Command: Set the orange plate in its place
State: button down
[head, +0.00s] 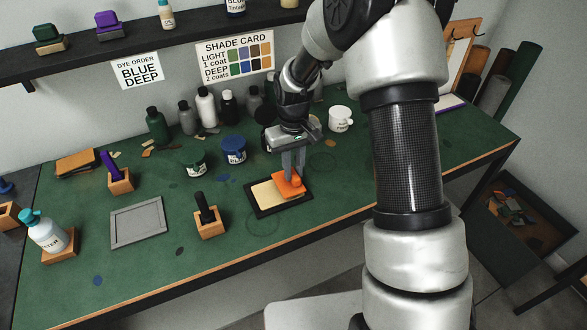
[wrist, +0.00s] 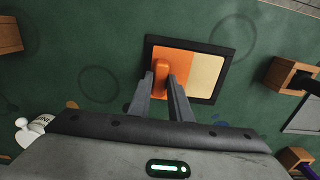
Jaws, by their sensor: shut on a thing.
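The orange plate (head: 288,188) has a raised grip and is at the right end of a black-rimmed tray (head: 262,212). A cream piece (head: 275,194) fills the rest of the tray. My gripper (head: 294,174) points down and is shut on the plate's grip. In the wrist view the orange plate (wrist: 178,56) covers the left part of the tray (wrist: 226,62), beside the cream piece (wrist: 204,76). The fingers of my gripper (wrist: 163,80) sit on either side of the orange grip. I cannot tell whether the plate rests fully on the tray floor.
A wooden holder with a black handle (head: 208,225) stands left of the tray. A grey frame (head: 138,222) lies farther left. A blue tub (head: 233,150) and a green tub (head: 193,163) stand behind. A white mug (head: 340,119) stands back right. The green bench is clear to the right.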

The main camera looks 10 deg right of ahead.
jog(key=shift+f, duration=0.15)
jog(key=shift+f+b, duration=0.55)
jog(key=shift+f, duration=0.05)
jog(key=c, duration=1.2)
grip_release()
jog(key=shift+r+p, duration=2.65)
jog(key=shift+r, duration=1.45)
